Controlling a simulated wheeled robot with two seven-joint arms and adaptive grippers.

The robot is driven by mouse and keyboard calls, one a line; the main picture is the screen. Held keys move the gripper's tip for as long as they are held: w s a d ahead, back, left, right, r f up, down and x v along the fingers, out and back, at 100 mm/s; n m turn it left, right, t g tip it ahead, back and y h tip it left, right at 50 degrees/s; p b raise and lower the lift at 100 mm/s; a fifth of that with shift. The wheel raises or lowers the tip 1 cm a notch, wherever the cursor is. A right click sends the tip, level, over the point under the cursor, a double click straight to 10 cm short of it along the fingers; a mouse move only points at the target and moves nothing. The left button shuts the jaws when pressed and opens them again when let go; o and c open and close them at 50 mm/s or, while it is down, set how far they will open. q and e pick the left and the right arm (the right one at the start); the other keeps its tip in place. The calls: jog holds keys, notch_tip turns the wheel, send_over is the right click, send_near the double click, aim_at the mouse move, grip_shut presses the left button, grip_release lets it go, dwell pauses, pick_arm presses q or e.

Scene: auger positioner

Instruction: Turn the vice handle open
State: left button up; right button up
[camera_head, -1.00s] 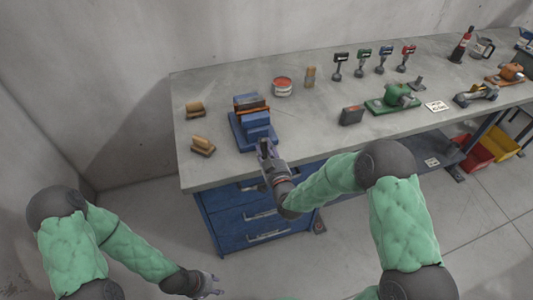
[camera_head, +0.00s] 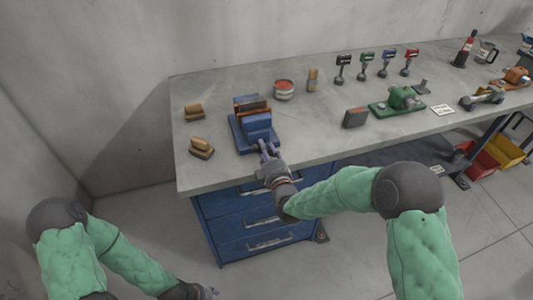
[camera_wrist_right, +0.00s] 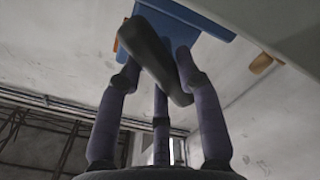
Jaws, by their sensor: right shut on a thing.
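The blue vice (camera_head: 255,124) sits at the front left of the workbench, with a brown-orange piece between its jaws. My right gripper (camera_head: 266,150) is at the vice's front, over the bench edge. In the right wrist view, its fingers (camera_wrist_right: 155,85) are closed around the dark grey vice handle (camera_wrist_right: 150,42), which lies tilted between them. The blue vice body (camera_wrist_right: 205,22) shows behind the handle. In the head view the handle is mostly hidden by the gripper. My left gripper (camera_head: 209,292) is low at the bottom edge, away from the bench, and partly cut off.
Two wooden blocks (camera_head: 201,148) lie left of the vice on the workbench (camera_head: 310,135). A red-topped can (camera_head: 284,90), a dark box (camera_head: 355,117) and a green machine (camera_head: 401,99) stand to the right. Blue drawers (camera_head: 262,218) are below.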

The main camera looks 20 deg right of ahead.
jog(key=n, duration=0.3)
jog(key=shift+a+n+b, duration=0.1)
jog(key=shift+n+b, duration=0.2)
jog(key=shift+b, duration=0.1)
jog(key=shift+a+n+b, duration=0.1)
jog(key=shift+n+b, duration=0.2)
jog(key=shift+n, duration=1.4)
jog(key=shift+f, duration=0.1)
jog(key=o, duration=1.2)
jog(key=shift+c, duration=0.2)
jog(key=shift+s, duration=0.15)
jog(key=s, duration=1.1)
jog(key=shift+s+d, duration=0.2)
jog(key=shift+s, duration=0.2)
jog(key=shift+f, duration=0.1)
